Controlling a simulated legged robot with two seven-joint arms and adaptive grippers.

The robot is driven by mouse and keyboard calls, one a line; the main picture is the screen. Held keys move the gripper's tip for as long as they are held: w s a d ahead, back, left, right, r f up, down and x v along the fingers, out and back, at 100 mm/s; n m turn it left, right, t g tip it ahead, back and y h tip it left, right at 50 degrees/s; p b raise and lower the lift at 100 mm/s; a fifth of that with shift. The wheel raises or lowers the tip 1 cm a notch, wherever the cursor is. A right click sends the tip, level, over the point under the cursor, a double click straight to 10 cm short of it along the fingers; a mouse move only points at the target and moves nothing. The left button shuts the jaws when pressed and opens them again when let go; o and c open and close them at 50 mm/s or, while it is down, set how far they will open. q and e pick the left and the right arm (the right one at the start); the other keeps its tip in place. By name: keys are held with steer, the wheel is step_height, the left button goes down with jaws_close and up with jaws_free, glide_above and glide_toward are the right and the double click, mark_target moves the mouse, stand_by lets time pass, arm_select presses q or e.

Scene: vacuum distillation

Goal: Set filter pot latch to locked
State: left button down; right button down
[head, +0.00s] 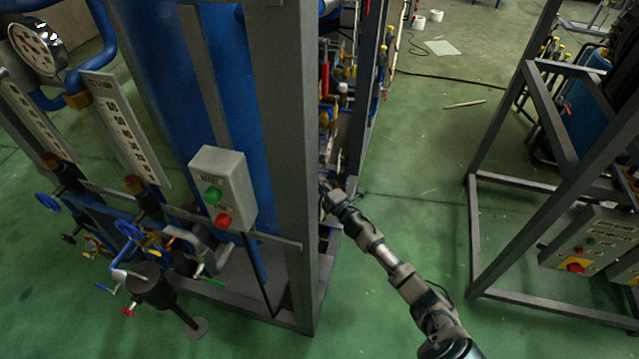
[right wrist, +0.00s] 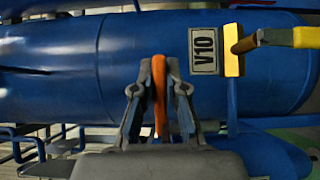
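In the right wrist view my right gripper (right wrist: 160,88) has its two fingers closed against both sides of an upright orange handle-like strip (right wrist: 160,105). Behind it lies a blue cylindrical vessel (right wrist: 60,60) with a white "V10" label (right wrist: 204,50). I cannot tell whether the orange part is the filter pot latch, or its position. In the head view my right arm reaches from the lower right to the steel frame's post (head: 290,180); its gripper end is mostly hidden behind the post. My left gripper is not in view.
A control box (head: 222,188) with green and red buttons hangs on the frame. A dark pot (head: 150,286) with small valve handles is at lower left. Another steel frame (head: 474,235) stands at right. The green floor between the frames is mostly clear.

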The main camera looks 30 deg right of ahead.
steer(key=shift+d+f, duration=0.15)
steer(key=shift+d, duration=0.2)
steer(key=shift+s+a+m+h, duration=0.15)
steer(key=shift+a+m+h, duration=0.15)
steer(key=shift+h, duration=0.2)
steer(key=shift+s+a+m+h, duration=0.15)
steer(key=shift+m+h, duration=0.25)
steer(key=shift+h, duration=0.2)
steer(key=shift+s+m+h, duration=0.15)
steer(key=shift+m+h, duration=0.25)
steer(key=shift+h, duration=0.2)
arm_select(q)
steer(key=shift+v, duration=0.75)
arm_select(e)
steer(key=shift+s+d+m+g+h, duration=0.3)
steer(key=shift+d+m+h, duration=0.15)
steer(key=shift+h, duration=0.15)
steer(key=c, duration=1.2)
jaws_free()
steer(key=shift+w+a, duration=0.1)
